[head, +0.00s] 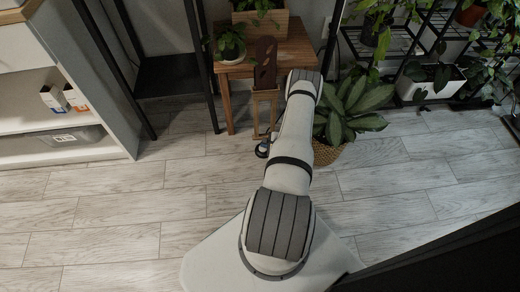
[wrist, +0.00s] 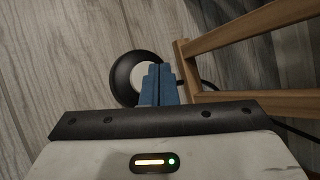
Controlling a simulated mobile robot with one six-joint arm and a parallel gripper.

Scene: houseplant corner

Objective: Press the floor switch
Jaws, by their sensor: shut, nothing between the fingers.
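The floor switch (wrist: 125,77) is a round black base with a pale button on top, lying on the wood-look floor. It shows as a small dark round shape in the head view (head: 262,150), just left of my arm. My gripper (wrist: 158,72) has blue fingers that are shut together with nothing between them. In the wrist view the fingertips overlap the right part of the pale button and hide some of it. I cannot tell whether they touch it or hover above. In the head view my arm hides the gripper.
A wooden frame (wrist: 245,105) stands close to the right of the switch, with a dark cable near it. A wooden table (head: 296,52) with plants stands behind. A leafy plant in a basket (head: 328,152) is right of my arm. The floor at left is clear.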

